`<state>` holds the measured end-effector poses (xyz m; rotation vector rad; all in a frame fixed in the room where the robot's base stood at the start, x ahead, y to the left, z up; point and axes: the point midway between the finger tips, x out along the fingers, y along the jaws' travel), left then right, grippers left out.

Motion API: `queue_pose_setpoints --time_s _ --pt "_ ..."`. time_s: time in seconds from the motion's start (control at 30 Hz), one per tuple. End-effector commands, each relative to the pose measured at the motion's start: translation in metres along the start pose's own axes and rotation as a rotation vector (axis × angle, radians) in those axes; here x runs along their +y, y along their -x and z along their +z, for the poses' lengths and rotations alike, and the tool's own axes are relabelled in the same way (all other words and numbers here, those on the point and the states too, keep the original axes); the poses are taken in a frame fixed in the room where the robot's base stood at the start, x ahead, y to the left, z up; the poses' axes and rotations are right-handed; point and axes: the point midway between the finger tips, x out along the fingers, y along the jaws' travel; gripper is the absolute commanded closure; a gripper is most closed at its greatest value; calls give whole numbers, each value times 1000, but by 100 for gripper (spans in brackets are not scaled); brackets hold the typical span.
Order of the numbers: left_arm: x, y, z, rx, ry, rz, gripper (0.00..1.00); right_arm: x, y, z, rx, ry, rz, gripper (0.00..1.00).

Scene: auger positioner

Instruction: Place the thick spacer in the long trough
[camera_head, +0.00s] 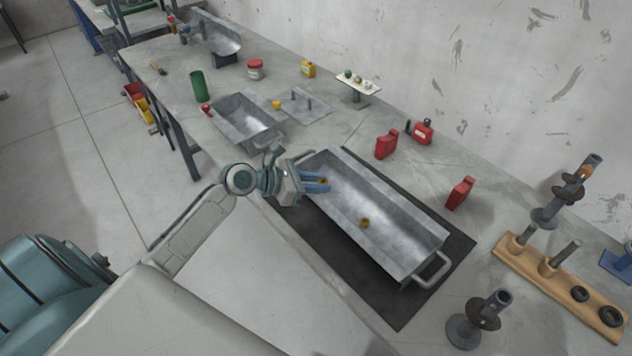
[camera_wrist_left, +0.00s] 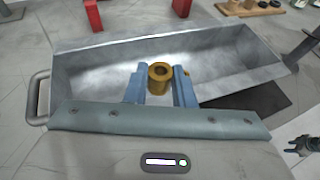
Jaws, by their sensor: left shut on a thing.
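The long trough (camera_head: 400,262) is a grey metal tray with a handle at its near right end, lying on a black mat. My left gripper (camera_head: 324,182) reaches over the trough's left wall near its far end. It is shut on a thick brass spacer (camera_wrist_left: 158,78), a hollow cylinder held upright between the blue fingers; the spacer also shows small in the head view (camera_head: 323,181). I cannot tell whether its bottom touches the trough floor. Another small brass ring (camera_head: 364,223) lies on the trough floor.
A wooden rack (camera_head: 562,286) with posts and dark rings stands at the right. A dark stand (camera_head: 478,322) is near the trough's near end. Red canisters (camera_head: 387,145) stand behind the trough. A smaller metal trough (camera_head: 246,121) lies farther left.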

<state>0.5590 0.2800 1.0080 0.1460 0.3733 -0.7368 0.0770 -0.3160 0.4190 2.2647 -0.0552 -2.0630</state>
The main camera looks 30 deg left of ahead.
Motion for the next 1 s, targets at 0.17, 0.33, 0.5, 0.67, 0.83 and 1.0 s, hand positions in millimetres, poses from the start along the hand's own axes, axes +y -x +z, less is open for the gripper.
queue_pose_setpoints --time_s 0.17,0.33,0.5,0.67,0.83,1.0 --pt "24 -3 0 0 0 0 100 -1 5 -4 5 -1 -1 56" --pt "26 -8 -13 1 5 -2 100 -6 11 -8 8 -3 -7 56" --pt "25 -16 -31 0 3 -2 100 -10 16 -8 9 -5 -11 56" --pt "25 -17 -34 0 -1 -2 100 -9 15 -8 9 -5 -11 56" --pt "25 -17 -35 0 0 -1 100 -6 15 -8 9 -4 -7 56" --pt "25 -17 -36 0 0 -2 56 -3 15 -8 9 -2 -4 56"
